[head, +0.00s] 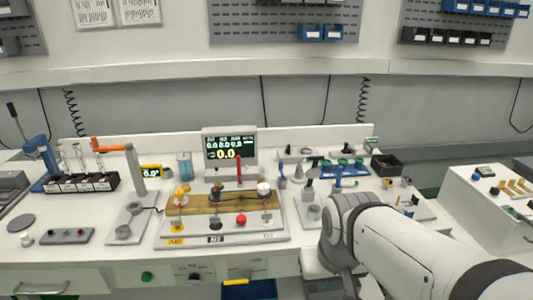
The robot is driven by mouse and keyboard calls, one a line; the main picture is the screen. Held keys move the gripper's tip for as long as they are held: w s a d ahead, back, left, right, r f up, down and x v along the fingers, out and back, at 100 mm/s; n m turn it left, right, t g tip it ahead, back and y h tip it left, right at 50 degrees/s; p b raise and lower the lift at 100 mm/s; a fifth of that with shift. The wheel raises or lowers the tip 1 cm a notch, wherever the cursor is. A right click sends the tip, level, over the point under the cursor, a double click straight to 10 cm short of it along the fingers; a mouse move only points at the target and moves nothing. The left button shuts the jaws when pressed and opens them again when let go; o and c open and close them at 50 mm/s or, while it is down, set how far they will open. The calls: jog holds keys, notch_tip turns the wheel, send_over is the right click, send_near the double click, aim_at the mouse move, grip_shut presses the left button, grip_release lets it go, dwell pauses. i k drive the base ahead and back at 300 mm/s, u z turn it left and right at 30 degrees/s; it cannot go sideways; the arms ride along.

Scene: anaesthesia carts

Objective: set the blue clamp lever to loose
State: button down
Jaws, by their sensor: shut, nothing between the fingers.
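I cannot single out the blue clamp lever for certain. A low blue fixture (346,171) with a bar-like blue part stands right of centre on the bench, beside small green pieces. Its setting is too small to read. At the far left stands a blue press-like device (40,155) with a dark lever sticking up. My arm reaches in from the lower right and bends at a grey joint below and near the blue fixture. My gripper's fingers do not show; the arm hides part of the bench's right front.
A board with coloured knobs (222,235) fills the bench's middle front, with a display screen (230,148) behind it. An orange-armed post (135,170) stands to the left. A black bin (385,165) sits at the right. Another cart (495,200) stands beyond a gap.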

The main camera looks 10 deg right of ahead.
aim_at(282, 179)
jog(key=u, duration=0.1)
jog(key=i, duration=0.95)
jog(key=z, duration=0.05)
